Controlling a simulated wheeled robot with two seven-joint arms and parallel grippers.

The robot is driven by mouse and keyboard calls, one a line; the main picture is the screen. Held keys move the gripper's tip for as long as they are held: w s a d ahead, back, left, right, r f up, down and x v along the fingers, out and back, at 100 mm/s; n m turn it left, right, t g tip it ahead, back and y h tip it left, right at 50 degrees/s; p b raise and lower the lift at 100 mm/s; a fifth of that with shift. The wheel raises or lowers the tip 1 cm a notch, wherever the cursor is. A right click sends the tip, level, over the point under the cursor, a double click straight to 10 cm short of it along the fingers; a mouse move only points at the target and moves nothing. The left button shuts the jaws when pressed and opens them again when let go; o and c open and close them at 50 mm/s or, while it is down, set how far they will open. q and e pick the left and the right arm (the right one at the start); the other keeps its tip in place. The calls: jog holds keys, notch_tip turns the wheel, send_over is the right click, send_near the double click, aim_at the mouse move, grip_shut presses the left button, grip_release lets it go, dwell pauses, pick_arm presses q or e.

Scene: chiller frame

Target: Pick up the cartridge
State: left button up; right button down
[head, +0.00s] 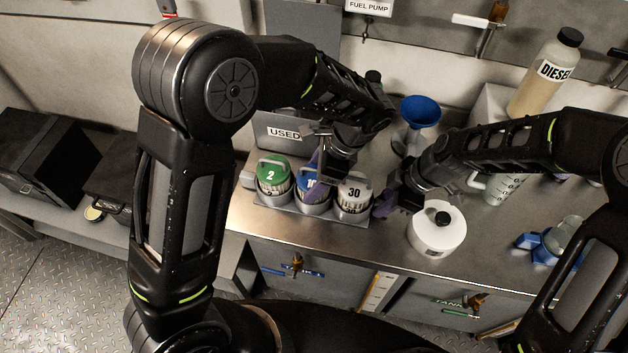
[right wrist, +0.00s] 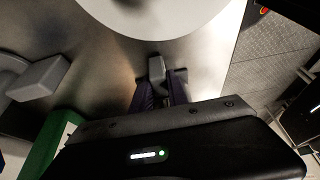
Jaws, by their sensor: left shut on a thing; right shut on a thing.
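Three cartridges stand in a metal rack (head: 290,208): a green one marked 2 (head: 272,172), a blue one marked 10 (head: 309,184) and a white one marked 30 (head: 354,192). My left gripper (head: 318,164) is shut at the top of the blue cartridge, partly covering it. The blue cartridge looks level with its neighbours in the rack. My right gripper (head: 383,204) is low at the rack's right end. In the right wrist view its purple fingers (right wrist: 160,92) are shut on a small grey block (right wrist: 157,68), which looks like a tab of the rack.
A white round container with a black cap (head: 437,234) stands right of my right gripper. A blue funnel (head: 420,111), a measuring jug (head: 503,186) and a diesel bottle (head: 546,78) stand further back. A box marked USED (head: 285,132) is behind the rack. The counter's front left is clear.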

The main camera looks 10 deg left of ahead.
pick_arm(q)
notch_tip(320, 180, up, 7)
jog(key=shift+r, duration=0.2)
jog(key=s, duration=1.8)
jog(key=shift+f, duration=0.2)
pick_arm(e)
jog(key=c, duration=1.2)
grip_release()
jog(key=v, duration=1.2)
